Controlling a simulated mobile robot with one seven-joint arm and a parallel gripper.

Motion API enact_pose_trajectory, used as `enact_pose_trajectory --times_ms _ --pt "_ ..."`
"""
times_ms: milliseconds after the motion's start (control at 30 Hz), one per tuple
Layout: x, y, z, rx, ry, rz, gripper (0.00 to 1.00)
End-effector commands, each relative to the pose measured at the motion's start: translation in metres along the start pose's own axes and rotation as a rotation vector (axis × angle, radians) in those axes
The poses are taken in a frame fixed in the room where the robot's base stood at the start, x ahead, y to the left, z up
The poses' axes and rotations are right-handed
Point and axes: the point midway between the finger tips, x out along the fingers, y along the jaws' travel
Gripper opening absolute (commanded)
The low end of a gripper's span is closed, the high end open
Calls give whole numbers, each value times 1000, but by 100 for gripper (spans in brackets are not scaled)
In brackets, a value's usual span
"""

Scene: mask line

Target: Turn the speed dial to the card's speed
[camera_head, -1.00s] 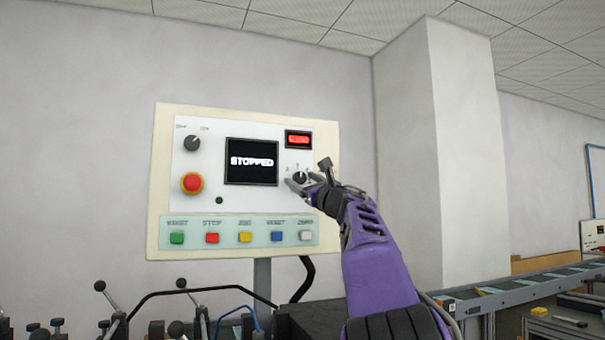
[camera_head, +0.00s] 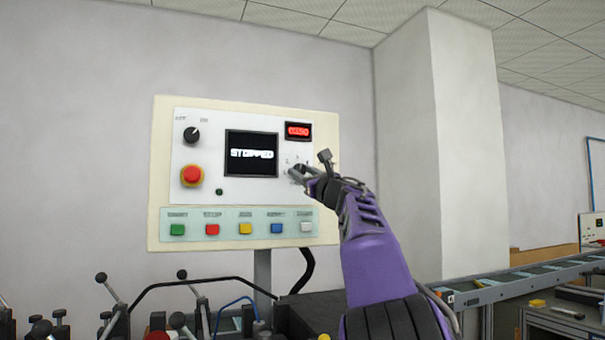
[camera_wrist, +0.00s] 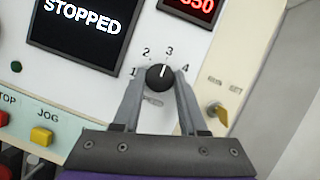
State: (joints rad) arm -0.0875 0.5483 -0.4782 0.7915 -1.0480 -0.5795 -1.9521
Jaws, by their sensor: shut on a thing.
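The speed dial (camera_wrist: 159,78) is a round black knob with a white pointer line, on the white control panel (camera_head: 222,120). Numbers 1 to 4 run around its top in the wrist view. The pointer stands nearly upright, tilted slightly right, close to the 3. My gripper (camera_wrist: 158,80) is shut on the dial, with one grey finger on each side. In the head view my gripper (camera_head: 300,171) covers most of the dial at the panel's right. No speed card shows in either view.
A black screen (camera_head: 251,154) reads STOPPED. A red digital display (camera_wrist: 195,5) sits above the dial, partly cut off. A key switch (camera_wrist: 217,112) is right of my gripper. A red emergency button (camera_head: 191,175) and a row of coloured buttons (camera_head: 245,228) share the panel.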

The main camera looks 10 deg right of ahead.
Motion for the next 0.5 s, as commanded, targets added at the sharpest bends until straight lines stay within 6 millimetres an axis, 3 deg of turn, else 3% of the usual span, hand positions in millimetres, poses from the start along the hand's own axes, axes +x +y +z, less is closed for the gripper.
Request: enact_pose_trajectory --times_ms 500 --pt "0 4 -1 292 -10 -121 0"
